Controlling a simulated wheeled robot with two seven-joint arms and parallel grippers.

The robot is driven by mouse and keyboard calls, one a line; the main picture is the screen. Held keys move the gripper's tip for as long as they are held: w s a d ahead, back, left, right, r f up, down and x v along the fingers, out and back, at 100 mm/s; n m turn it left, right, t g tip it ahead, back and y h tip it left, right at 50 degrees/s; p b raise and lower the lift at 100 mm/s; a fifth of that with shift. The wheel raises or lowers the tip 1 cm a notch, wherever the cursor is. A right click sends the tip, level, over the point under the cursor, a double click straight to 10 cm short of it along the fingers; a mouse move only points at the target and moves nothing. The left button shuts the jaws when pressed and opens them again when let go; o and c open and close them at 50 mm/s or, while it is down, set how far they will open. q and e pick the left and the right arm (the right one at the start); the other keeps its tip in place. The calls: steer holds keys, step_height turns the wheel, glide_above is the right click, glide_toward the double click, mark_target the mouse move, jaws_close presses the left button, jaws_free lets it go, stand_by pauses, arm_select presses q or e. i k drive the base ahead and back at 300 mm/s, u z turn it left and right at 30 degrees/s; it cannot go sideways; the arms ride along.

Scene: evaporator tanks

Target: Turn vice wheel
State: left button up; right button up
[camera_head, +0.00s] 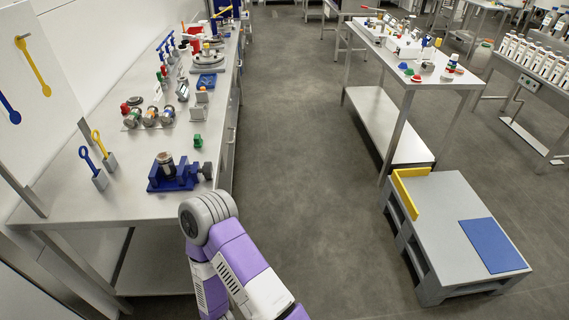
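A blue vice (160,186) sits near the front right edge of the long grey bench at left. A dark cylindrical piece (166,163) stands in or on it; I cannot tell whether it is clamped. A small dark grey part that looks like the vice wheel (207,170) is at the vice's right end, near the bench edge. One of my purple and white arms is bent at bottom centre, its grey joint just below and to the right of the vice. Neither gripper shows in the frame.
The long bench (80,198) also carries a small green block (198,141), several cylinders in a row (150,117) and blue and yellow tools in holders. A clear floor aisle (290,130) runs right of it. A low grey platform (450,215) stands at right.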

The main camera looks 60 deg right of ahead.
mark_target(207, 170)
steer(key=z, duration=1.25)
steer(key=i, duration=0.25)
